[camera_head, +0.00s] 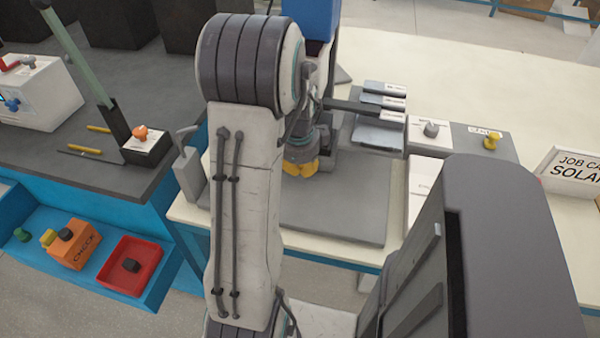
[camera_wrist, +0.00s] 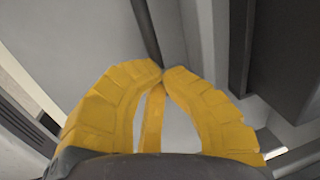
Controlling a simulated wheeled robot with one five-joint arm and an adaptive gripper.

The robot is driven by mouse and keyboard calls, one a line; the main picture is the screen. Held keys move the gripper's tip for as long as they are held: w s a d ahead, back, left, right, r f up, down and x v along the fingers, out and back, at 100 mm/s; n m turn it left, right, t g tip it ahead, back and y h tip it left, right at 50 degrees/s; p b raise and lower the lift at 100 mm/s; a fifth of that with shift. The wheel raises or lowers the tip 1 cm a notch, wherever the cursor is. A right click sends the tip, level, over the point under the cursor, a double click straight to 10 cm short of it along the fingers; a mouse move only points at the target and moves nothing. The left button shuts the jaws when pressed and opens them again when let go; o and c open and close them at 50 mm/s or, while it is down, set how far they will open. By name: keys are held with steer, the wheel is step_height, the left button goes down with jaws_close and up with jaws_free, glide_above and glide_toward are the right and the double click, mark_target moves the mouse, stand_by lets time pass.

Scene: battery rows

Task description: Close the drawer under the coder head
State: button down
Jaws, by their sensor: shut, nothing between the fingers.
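My gripper (camera_head: 301,168) points down over the pale bench, its yellow fingers shut and empty. In the wrist view its curved yellow fingers (camera_wrist: 160,75) meet at the tips, in front of grey panels and dark edges. A machine with a blue upper housing (camera_head: 312,18) stands behind my arm, probably the coder. A dark bar (camera_head: 355,108) reaches right from it over a grey-blue tray-like piece (camera_head: 378,134). My arm hides much of the machine. I cannot tell for certain which part is the drawer or how far it stands out.
A grey mat (camera_head: 335,205) covers the bench front. To the right are a white box with a grey knob (camera_head: 430,130), a yellow button (camera_head: 491,141) and a job card sign (camera_head: 575,170). At left, a blue shelf holds an orange box (camera_head: 75,245) and red bin (camera_head: 130,266).

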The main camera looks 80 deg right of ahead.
steer(key=shift+a+f, duration=0.1)
steer(key=shift+f, duration=0.15)
steer(key=c, duration=1.5)
jaws_free()
steer(key=shift+o, duration=0.5)
steer(key=shift+r, duration=0.15)
steer(key=shift+d, duration=0.2)
step_height(320, 180, up, 12)
steer(key=a, duration=0.2)
steer(key=shift+a, duration=0.15)
